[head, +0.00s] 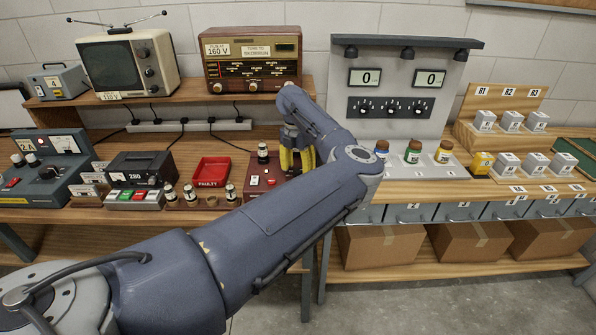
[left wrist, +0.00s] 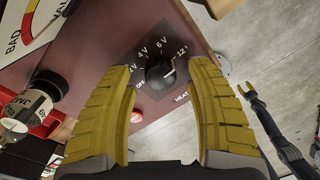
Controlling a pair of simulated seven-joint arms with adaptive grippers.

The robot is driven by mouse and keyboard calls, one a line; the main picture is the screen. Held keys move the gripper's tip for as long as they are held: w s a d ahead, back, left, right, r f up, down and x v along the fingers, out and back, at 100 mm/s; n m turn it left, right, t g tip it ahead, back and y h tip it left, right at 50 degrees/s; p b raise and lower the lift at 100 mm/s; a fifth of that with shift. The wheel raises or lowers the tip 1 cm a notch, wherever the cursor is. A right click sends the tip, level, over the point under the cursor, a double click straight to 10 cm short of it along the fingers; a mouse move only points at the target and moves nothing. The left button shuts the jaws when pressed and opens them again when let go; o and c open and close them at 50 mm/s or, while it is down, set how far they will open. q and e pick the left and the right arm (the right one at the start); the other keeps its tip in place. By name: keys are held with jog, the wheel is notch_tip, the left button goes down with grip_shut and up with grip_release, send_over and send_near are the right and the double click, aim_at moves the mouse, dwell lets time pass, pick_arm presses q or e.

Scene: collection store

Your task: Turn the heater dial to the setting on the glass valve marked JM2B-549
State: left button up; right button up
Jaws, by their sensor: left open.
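The heater dial (left wrist: 160,72) is a black knob on the brown tester panel, ringed by marks including 4V, 6V and 12. Its pale pointer line seems to face the 12 side. My left gripper (left wrist: 167,75) is open, its yellow fingers on either side of the dial; I cannot tell whether they touch it. In the head view the left gripper (head: 297,158) is over the tester (head: 258,182), hiding the dial. A glass valve (head: 263,153) stands on the tester; its label (left wrist: 38,100) is only partly legible.
A red FAULTY tray (head: 211,171) and several valves in wooden holders stand left of the tester. A radio (head: 252,60) marked 160 V is on the shelf behind. A grey panel unit (head: 395,95) with bottles stands to the right.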

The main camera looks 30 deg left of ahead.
aim_at(296, 169)
pick_arm(q)
notch_tip(296, 169, up, 11)
jog(key=shift+a, duration=0.3)
jog(key=shift+a+f, duration=0.1)
dwell(0.4)
